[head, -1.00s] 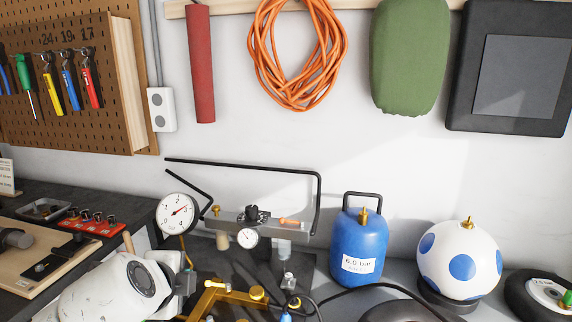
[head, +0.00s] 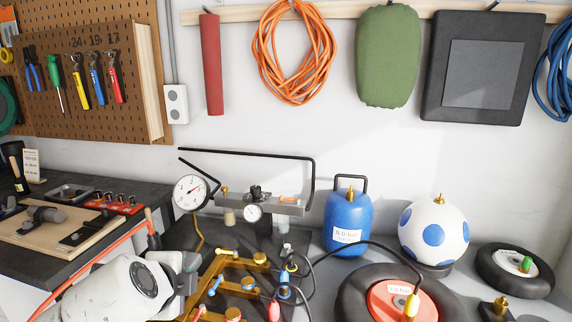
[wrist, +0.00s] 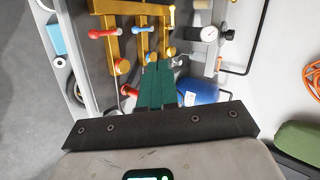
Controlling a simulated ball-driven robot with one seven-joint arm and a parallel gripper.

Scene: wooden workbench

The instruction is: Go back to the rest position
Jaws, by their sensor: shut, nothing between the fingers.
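My gripper shows in the wrist view (wrist: 158,85), with its green fingers together and nothing between them. In the head view my white arm reaches in from the lower left, and the fingers are not clearly seen there. The brass manifold (head: 215,290) stands right of my arm on the bench.
A pressure gauge (head: 190,192), a blue tank (head: 348,225), a white ball with blue spots (head: 434,232) and a tire (head: 352,300) stand on the bench. An orange hose (head: 92,262) runs behind my arm. Orange coiled cord (head: 268,70) and tools hang on the wall.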

